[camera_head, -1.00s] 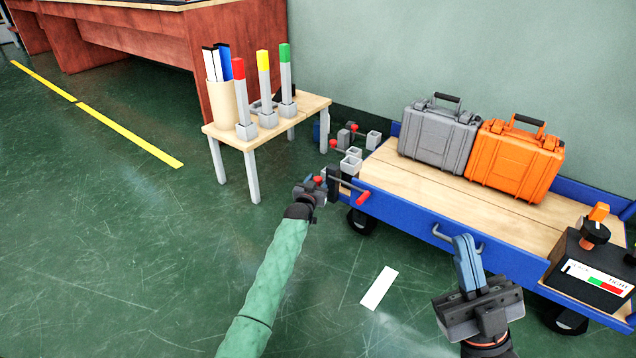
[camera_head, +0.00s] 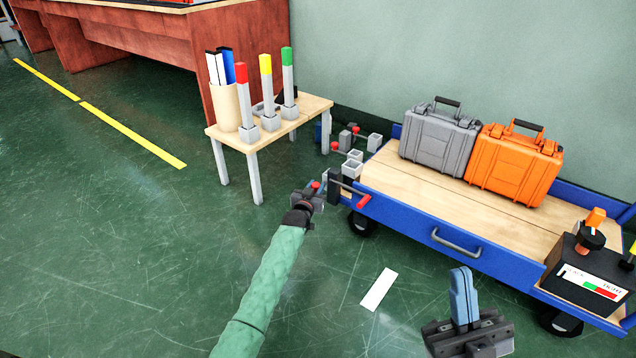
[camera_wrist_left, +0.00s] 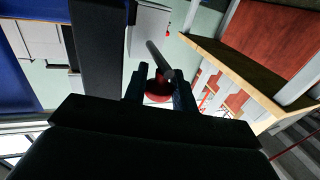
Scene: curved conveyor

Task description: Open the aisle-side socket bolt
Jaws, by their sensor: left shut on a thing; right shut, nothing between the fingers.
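The aisle-side socket bolt shows a red knob (camera_head: 316,185) at the near left corner of the blue cart. My left gripper (camera_head: 312,193) is shut on this knob. In the left wrist view the red knob (camera_wrist_left: 157,90) sits between the fingertips, with a grey rod (camera_wrist_left: 160,58) running up from it. The grey sockets (camera_head: 354,166) stand at the cart's left end, just beyond the gripper. The fingers partly cover the knob, and the bolt's exact position is hard to tell. My right gripper (camera_head: 463,292) is shut and empty, in front of the cart.
The blue cart (camera_head: 405,226) carries a grey case (camera_head: 438,138), an orange case (camera_head: 515,165) and a black box (camera_head: 588,280). A red grip (camera_head: 364,202) juts from its near left corner. A small table (camera_head: 310,107) with colour-tipped posts stands left.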

